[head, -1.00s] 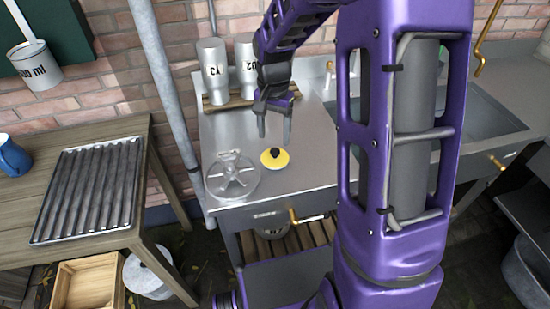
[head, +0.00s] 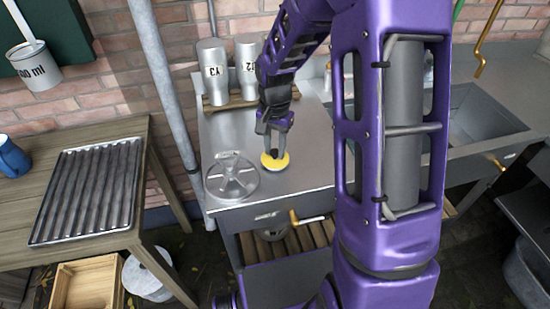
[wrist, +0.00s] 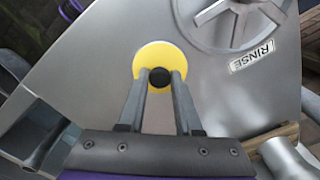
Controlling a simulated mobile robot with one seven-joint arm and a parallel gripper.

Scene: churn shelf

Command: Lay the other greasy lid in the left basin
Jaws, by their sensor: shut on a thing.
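A yellow round lid (head: 268,164) with a black knob lies flat on the steel counter, and it also shows in the wrist view (wrist: 150,55). My gripper (head: 273,146) points down over it, with its fingers shut on the black knob, as the wrist view shows (wrist: 160,76). The lid appears to rest on the counter. A sink basin (head: 485,122) is at the right of the head view, partly behind my arm; I cannot tell whether it is the left one.
A grey metal spoked disc (head: 232,177) lies just left of the lid, near a RINSE label (wrist: 251,56). Two labelled metal churns (head: 213,72) stand on a wooden rack behind. A ribbed metal tray (head: 88,190) lies on the wooden table at left. A brass tap (head: 487,52) is over the sink.

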